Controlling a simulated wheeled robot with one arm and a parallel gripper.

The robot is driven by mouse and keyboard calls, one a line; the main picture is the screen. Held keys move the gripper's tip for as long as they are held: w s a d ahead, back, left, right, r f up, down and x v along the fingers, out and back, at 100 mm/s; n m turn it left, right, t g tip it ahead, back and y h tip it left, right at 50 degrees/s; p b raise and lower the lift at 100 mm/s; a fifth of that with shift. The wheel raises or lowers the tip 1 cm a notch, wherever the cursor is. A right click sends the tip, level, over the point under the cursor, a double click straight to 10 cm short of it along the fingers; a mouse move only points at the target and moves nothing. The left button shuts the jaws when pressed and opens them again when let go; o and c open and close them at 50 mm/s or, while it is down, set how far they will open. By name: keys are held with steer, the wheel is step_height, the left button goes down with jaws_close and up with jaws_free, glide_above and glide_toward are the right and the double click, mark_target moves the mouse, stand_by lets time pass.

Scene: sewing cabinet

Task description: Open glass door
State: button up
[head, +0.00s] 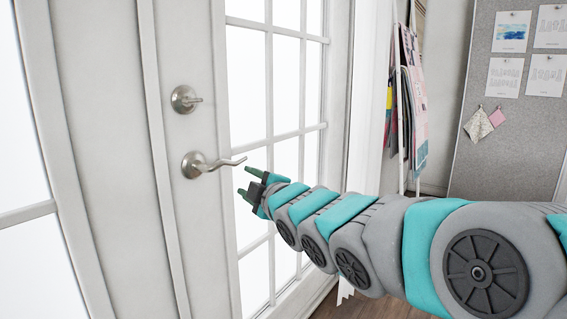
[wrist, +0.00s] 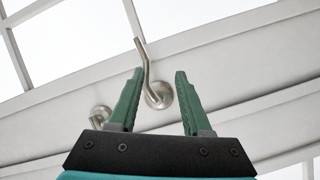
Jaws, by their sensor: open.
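The glass door (head: 229,143) is white with several panes and looks shut in the head view. Its silver lever handle (head: 208,164) points right, below a round deadbolt (head: 185,99). My gripper (head: 249,181) is just right of the lever's tip and slightly below it. In the wrist view, the green fingers of my gripper (wrist: 158,75) are apart with nothing held. The handle (wrist: 147,70) shows beyond and between the fingertips, nearer the left finger. I cannot tell whether the left finger touches it. The deadbolt (wrist: 101,117) is partly hidden by the left finger.
Cloths hang on a white rack (head: 402,120) to the right of the door. A grey pinboard (head: 515,130) with pinned papers stands at the far right. Wooden floor (head: 350,306) shows below my arm.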

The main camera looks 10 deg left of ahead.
mark_target(234, 164)
steer(key=shift+n+t+y, duration=0.3)
steer(key=shift+n+y, duration=0.2)
steer(key=shift+r+p+x, duration=0.1)
steer(key=shift+r+x, duration=0.25)
steer(key=shift+x, duration=1.1)
steer(key=shift+r+p+x, duration=0.15)
steer(key=shift+r+x, duration=0.15)
steer(key=shift+x, duration=1.15)
steer(key=shift+r+p+x, duration=0.1)
steer(key=shift+r+x, duration=0.25)
steer(key=shift+x, duration=1.1)
steer(key=shift+s, duration=0.1)
jaws_close()
